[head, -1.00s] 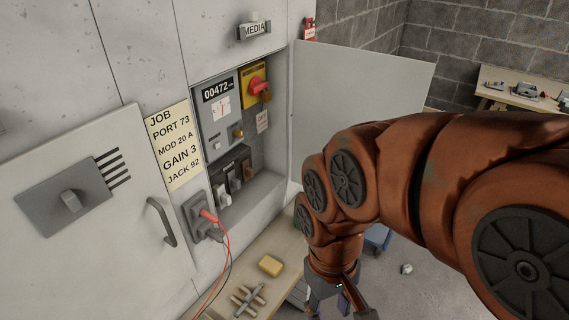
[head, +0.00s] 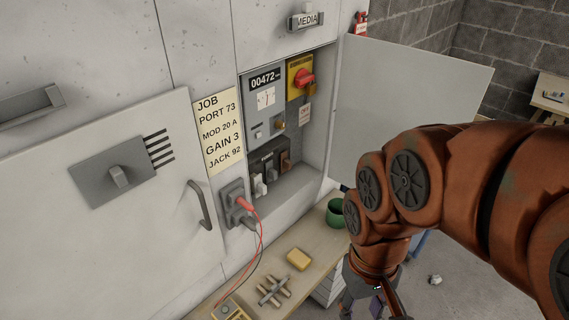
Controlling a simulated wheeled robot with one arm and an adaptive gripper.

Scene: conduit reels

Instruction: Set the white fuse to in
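The fuse block (head: 268,160) sits low inside the open cabinet recess, below the meter panel. A small white fuse (head: 259,187) is at its left end, with a grey fuse (head: 271,174) and a brown fuse (head: 286,160) to its right. The white fuse seems to stick out lower and farther forward than the others; its exact seating is too small to tell. My gripper (head: 374,308) hangs at the bottom edge, right of and well apart from the fuses. Its fingers are spread, nothing shows held, and the tips are partly cut off.
An open cabinet door (head: 415,95) stands right of the recess. A red rotary switch (head: 303,79) with a padlock is above the fuses. Red and black leads hang from a grey socket (head: 236,205). The bench below holds a yellow block (head: 299,259) and a green cup (head: 335,213).

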